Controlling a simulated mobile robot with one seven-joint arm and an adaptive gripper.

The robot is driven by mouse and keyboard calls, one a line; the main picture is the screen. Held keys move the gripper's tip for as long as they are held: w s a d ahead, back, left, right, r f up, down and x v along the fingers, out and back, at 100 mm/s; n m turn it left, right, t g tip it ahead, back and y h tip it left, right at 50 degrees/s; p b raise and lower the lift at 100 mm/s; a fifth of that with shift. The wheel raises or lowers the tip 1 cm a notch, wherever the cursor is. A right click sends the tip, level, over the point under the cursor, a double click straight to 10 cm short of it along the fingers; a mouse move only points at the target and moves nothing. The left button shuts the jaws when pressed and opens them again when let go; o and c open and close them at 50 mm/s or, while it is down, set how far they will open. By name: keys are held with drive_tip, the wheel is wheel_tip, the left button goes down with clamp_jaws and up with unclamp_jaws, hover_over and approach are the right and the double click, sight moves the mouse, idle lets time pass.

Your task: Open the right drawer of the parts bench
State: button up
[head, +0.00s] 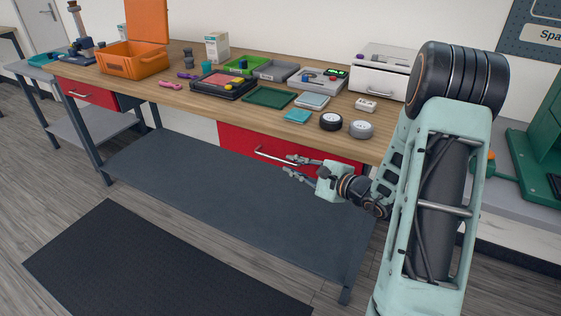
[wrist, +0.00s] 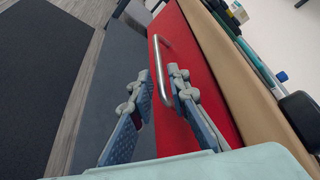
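The parts bench (head: 190,95) has a wooden top and two red drawers. The right drawer (head: 235,134) has a red front and a silver bar handle (head: 268,155); it appears shut under the top. My gripper (head: 288,165) is open at the right part of this handle. In the wrist view the red drawer front (wrist: 190,50) runs slantwise, and the handle (wrist: 164,60) reaches between the two spread fingers of my gripper (wrist: 159,75). I see no clear contact of either finger with the handle.
The left drawer (head: 85,92) is at the far left. A grey lower shelf (head: 215,198) lies beneath the bench. An orange case (head: 135,60), trays, wheels (head: 331,121) and a white drawer box (head: 380,80) stand on top. A black mat (head: 150,265) covers clear floor in front.

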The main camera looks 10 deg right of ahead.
sight(284, 161)
drive_tip(key=x, duration=0.5)
drive_tip(key=shift+w+a+f, duration=0.1)
drive_tip(key=shift+w+a, duration=0.1)
drive_tip(key=shift+w, duration=0.15)
drive_tip(key=shift+c, duration=0.7)
clamp_jaws()
